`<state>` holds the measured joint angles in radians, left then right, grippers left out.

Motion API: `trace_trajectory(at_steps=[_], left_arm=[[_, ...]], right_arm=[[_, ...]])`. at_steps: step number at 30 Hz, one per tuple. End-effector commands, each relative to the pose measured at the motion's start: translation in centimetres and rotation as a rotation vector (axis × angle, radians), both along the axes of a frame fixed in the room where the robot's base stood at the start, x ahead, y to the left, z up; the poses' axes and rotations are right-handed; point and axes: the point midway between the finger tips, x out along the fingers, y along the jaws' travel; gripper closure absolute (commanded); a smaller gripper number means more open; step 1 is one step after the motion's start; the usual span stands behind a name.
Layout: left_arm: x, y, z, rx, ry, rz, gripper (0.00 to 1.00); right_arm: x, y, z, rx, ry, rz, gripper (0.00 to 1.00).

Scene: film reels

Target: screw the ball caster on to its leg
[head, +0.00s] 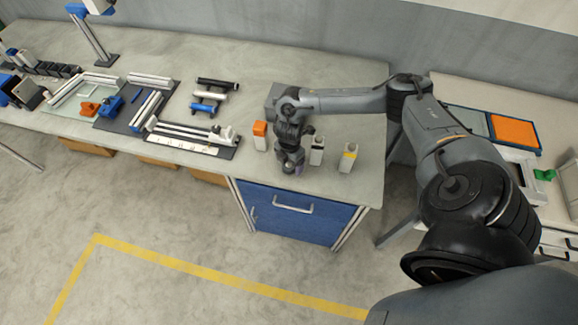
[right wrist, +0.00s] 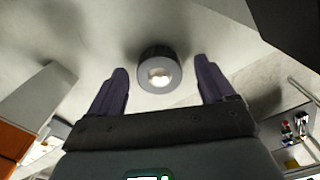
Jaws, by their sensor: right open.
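The ball caster (right wrist: 160,73) shows in the right wrist view as a short dark cylinder with a shiny ball facing the camera. It appears to stand on the pale bench top. My right gripper (head: 291,168) is over the front right part of the bench in the head view. Its two fingers are open, one on each side of the caster in the wrist view, with gaps on both sides. In the head view the gripper hides the caster. I cannot make out the leg in either view. My left gripper is not in view.
An orange-topped box (head: 260,135) stands left of the right gripper. The bench's front edge is close.

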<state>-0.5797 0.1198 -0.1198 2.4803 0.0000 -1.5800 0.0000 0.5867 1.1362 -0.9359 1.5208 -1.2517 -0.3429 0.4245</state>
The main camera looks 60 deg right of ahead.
Motion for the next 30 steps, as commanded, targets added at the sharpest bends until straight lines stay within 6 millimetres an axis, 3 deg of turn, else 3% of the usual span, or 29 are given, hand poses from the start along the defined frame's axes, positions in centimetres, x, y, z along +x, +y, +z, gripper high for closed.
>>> trace_trajectory(at_steps=[12,24,30], left_arm=[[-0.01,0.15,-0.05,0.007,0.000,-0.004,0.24],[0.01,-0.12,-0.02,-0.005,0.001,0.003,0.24],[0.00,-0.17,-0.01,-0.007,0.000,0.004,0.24]], right_arm=[[0.04,-0.02,-0.28,0.000,-0.001,-0.001,0.18],[0.05,-0.02,-0.26,0.000,-0.001,-0.001,0.79],[0.06,-0.02,-0.21,0.000,-0.002,-0.001,0.79]])
